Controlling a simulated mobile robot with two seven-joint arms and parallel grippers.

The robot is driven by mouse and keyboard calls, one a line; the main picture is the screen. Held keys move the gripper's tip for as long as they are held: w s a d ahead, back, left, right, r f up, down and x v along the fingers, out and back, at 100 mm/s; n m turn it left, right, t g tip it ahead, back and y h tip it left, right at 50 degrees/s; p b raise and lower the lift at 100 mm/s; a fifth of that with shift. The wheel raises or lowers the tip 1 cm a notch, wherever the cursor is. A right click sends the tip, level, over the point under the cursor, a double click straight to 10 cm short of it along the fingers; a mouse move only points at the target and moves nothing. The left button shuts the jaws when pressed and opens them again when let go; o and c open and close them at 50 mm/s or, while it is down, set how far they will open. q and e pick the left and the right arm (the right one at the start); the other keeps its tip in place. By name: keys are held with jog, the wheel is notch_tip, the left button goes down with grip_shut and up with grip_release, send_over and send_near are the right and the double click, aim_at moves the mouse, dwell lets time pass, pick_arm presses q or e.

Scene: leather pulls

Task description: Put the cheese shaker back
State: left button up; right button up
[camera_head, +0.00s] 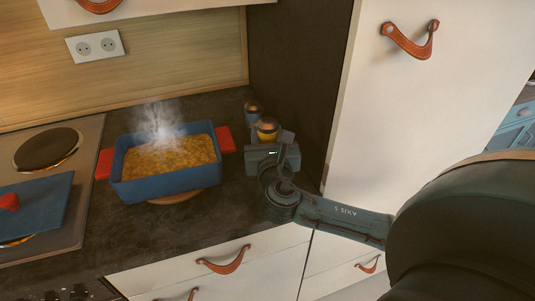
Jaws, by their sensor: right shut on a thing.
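The cheese shaker (267,130), with a copper-coloured top and yellow contents, is at the back right of the dark counter. My right gripper (270,143) is shut on it from the front. The gripper hides the shaker's lower part, so I cannot tell whether its base touches the counter. A second shaker (253,109) with a similar top stands just behind it to the left. My left gripper is out of view.
A steaming blue dish (150,188) with red handles holds yellow food on a round wooden board (178,196). A hob (60,170) with a blue lid (38,208) is at left. A tall white cabinet (375,105) and dark side panel (298,70) bound the right.

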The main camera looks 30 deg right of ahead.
jog(key=shift+f, duration=0.35)
notch_tip(320, 180, down, 4)
jog(key=shift+r+b, duration=0.15)
jog(key=shift+b, duration=0.15)
jog(key=o, duration=1)
